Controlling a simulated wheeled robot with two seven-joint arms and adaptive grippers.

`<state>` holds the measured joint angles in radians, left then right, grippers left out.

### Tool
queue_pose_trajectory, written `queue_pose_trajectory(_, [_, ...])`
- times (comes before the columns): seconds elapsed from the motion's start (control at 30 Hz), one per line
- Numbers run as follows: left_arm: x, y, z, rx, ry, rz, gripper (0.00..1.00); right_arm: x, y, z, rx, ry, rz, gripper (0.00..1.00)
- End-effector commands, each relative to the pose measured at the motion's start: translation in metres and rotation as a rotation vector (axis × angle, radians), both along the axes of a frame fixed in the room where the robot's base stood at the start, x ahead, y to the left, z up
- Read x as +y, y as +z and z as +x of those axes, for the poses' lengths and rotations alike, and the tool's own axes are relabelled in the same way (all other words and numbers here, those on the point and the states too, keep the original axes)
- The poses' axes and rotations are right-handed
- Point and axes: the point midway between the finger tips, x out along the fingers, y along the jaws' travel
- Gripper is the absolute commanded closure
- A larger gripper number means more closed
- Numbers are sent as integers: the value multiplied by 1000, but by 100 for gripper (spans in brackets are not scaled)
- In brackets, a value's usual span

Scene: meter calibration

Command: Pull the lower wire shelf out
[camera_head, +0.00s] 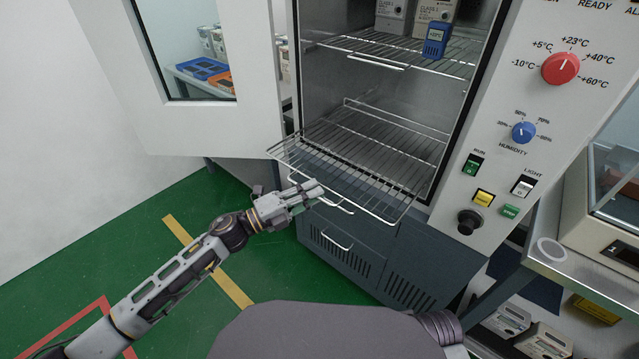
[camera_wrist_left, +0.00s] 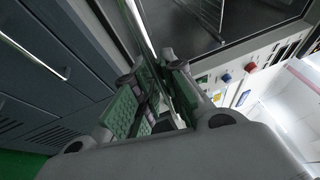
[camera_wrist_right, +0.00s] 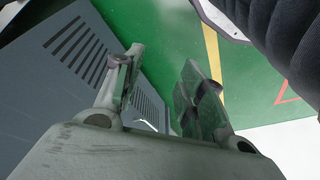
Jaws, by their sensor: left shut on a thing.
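The lower wire shelf (camera_head: 372,152) sticks partly out of the open chamber, its front edge beyond the door frame. It is empty. My left gripper (camera_head: 318,190) is at the shelf's front, shut on its front wire handle. In the left wrist view a bright wire (camera_wrist_left: 148,40) runs down between the gripper fingers (camera_wrist_left: 160,98). The upper wire shelf (camera_head: 400,50) stays inside the chamber and carries grey meters and a blue meter (camera_head: 436,40). My right gripper (camera_wrist_right: 158,90) shows only in its wrist view, open and empty, above the floor beside the grey vented cabinet base.
The chamber door (camera_head: 170,80) stands open at the left. The control panel (camera_head: 540,100) with a red knob (camera_head: 561,68) and blue knob (camera_head: 523,132) is right of the opening. A side table (camera_head: 565,262) stands at the right. The green floor at left is free.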

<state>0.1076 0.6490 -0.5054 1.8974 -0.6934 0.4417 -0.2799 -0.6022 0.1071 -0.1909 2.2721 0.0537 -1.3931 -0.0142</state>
Motion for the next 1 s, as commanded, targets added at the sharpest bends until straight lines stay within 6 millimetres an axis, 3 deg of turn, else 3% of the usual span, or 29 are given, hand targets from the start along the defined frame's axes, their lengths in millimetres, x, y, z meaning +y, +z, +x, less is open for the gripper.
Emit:
queue_pose_trajectory(0.03, [4,7,-2,-14,4,0,100,0,-1,0,5,0,-2,60])
queue_pose_trajectory(0.73, [12,8,-12,-17,3,-2,100,-1,-8,2,10,-2,-7,60])
queue_pose_trajectory(0.77, [12,8,-12,-17,3,-2,86,-1,-8,2,10,-2,-7,60])
queue_pose_trajectory(0.87, [11,8,-12,-15,2,-3,73,-1,-8,2,10,-1,-6,60])
queue_pose_trajectory(1.0, [11,5,-13,-10,2,-2,70,-1,-8,1,11,-1,-6,60])
